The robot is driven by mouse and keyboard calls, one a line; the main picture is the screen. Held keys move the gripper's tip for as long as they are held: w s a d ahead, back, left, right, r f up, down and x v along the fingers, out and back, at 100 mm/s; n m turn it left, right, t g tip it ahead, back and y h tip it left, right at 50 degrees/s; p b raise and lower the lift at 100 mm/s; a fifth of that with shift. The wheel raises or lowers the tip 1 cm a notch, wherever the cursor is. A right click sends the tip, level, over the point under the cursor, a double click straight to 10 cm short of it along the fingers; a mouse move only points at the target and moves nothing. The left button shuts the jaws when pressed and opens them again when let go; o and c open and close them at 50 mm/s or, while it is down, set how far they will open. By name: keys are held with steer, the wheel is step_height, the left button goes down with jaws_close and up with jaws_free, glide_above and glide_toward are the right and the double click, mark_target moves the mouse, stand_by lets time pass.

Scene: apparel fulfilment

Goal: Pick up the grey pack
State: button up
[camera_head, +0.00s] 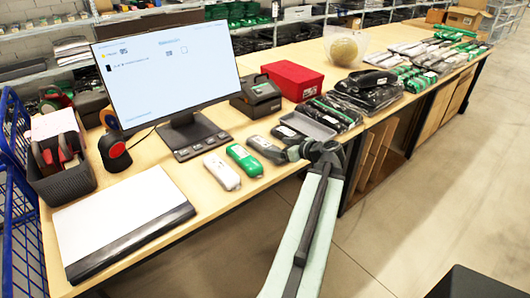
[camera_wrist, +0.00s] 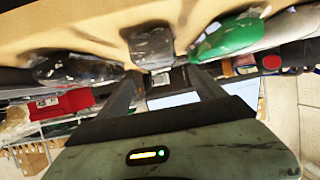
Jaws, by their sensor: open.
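The grey pack (camera_head: 267,149) lies on the wooden table near its front edge, just right of a green pack (camera_head: 245,160). My gripper (camera_head: 308,150) is to the right of the grey pack at the table's front edge. In the wrist view the grey pack (camera_wrist: 152,46) sits just beyond the fingertips, roughly in line with the gap of my gripper (camera_wrist: 161,76). The jaws are open, with nothing seen held between them. In that view the green pack (camera_wrist: 228,38) is on the right and a dark wrapped pack (camera_wrist: 75,68) is on the left.
A white pack (camera_head: 222,172) lies left of the green pack. A grey tray (camera_head: 307,125) and black packs (camera_head: 366,93) lie behind and right of my gripper. A red box (camera_head: 292,78), a small printer (camera_head: 256,95) and a monitor (camera_head: 168,70) stand farther back.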

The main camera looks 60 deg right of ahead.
mark_target(267, 144)
steer(key=b+x, duration=0.3)
steer(key=x, duration=0.4)
steer(key=shift+w+f, duration=0.3)
steer(key=shift+f, duration=0.05)
steer(key=shift+r, duration=0.1)
steer(key=c, duration=1.5)
steer(key=shift+r, duration=0.15)
